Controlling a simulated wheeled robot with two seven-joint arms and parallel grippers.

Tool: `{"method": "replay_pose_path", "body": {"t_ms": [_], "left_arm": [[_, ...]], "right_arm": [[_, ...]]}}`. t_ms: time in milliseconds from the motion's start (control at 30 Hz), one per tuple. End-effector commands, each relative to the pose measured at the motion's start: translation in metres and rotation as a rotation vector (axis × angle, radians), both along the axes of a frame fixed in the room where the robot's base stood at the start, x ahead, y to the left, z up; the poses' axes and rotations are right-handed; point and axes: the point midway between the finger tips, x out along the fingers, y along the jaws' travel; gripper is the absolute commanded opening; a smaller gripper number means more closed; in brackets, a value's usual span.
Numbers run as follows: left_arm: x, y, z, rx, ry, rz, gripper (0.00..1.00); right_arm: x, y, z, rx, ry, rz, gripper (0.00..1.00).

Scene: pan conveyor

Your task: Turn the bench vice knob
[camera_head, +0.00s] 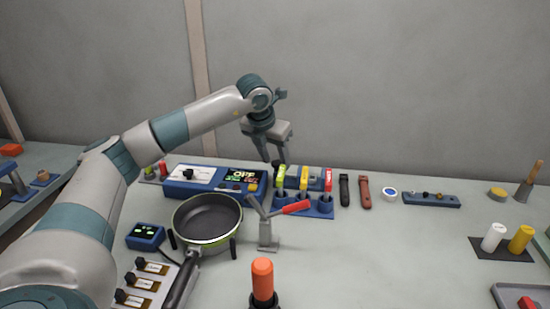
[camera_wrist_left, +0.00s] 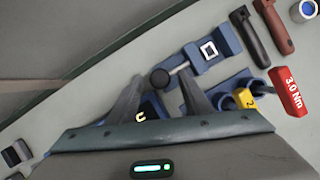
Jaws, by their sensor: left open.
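The bench vice is a blue block (camera_wrist_left: 212,48) with a white square mark in the left wrist view. A short metal rod leads from it to a round black knob (camera_wrist_left: 160,78). My left gripper (camera_wrist_left: 158,80) is open, and its two fingers show on either side of the knob in that view. I cannot tell whether they touch it. In the head view my left gripper (camera_head: 275,161) points down behind the tool rack, and the knob is not clear there. My right gripper is not in view.
A blue rack (camera_head: 318,212) holds green, yellow and red-handled tools close to the gripper. A blue control box (camera_head: 180,188), a pan (camera_head: 207,220) and a red-handled clamp (camera_head: 268,235) stand nearby.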

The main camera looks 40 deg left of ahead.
Motion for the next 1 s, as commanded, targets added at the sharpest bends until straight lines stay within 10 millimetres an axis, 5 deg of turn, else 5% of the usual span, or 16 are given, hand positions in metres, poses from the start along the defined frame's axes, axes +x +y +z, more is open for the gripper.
{"method": "replay_pose_path", "body": {"t_ms": [233, 433, 1000], "left_arm": [[0.0003, 0.0, -0.0004, 0.0, 0.0, 0.0, 0.45], [0.0002, 0.0, -0.0003, 0.0, 0.0, 0.0, 0.04], [0.0006, 0.0018, -0.0002, -0.001, -0.001, -0.111, 0.04]], "right_arm": [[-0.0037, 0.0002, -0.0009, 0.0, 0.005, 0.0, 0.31], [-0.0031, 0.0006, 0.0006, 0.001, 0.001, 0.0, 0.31], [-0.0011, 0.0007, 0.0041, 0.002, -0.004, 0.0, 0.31]]}}
